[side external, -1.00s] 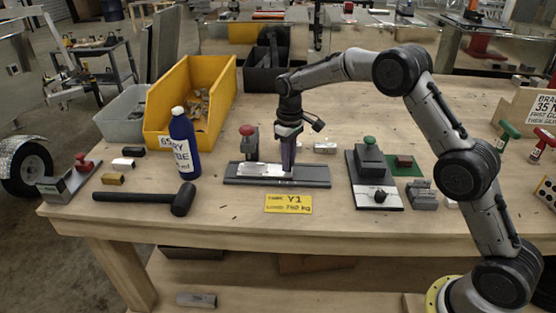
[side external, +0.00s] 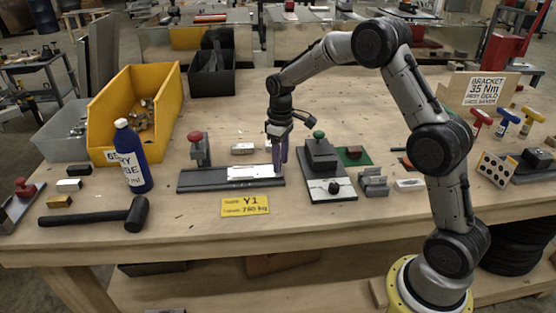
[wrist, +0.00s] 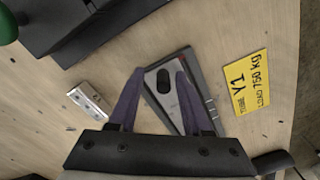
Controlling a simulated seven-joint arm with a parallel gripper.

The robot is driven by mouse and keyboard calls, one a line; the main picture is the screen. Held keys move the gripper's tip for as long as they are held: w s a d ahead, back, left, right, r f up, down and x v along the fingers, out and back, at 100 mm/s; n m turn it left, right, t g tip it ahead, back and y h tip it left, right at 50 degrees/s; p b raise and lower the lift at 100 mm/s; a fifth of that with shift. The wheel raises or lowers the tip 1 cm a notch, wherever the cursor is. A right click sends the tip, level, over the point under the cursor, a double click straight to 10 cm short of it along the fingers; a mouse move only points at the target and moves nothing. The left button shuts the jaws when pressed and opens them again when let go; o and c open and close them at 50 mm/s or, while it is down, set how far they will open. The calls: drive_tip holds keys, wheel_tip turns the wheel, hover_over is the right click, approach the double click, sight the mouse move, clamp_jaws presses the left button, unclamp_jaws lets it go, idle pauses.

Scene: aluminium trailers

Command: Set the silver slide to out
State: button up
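The silver slide (side external: 250,172) is a flat bright plate on a dark grey rail base (side external: 205,182), with its right end near the base's right end. In the wrist view the slide (wrist: 152,82) carries a black oval knob (wrist: 164,80). My gripper (side external: 277,168) points down over the slide's right end. In the wrist view my gripper (wrist: 160,71) has its two purple fingers apart, one on each side of the knob, with gaps showing. The fingers hide the knob in the side view.
A red-knobbed clamp (side external: 198,150) stands behind the base's left part. A green-knobbed fixture (side external: 322,160) is close on the right. A small silver block (side external: 243,148) lies behind, and a yellow label (side external: 245,206) in front. A blue bottle (side external: 132,160) and mallet (side external: 110,216) are left.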

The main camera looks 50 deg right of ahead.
drive_tip(key=shift+a, duration=0.1)
drive_tip(key=shift+w+r, duration=0.1)
drive_tip(key=shift+r, duration=0.25)
wheel_tip(320, 180, up, 13)
idle(0.4)
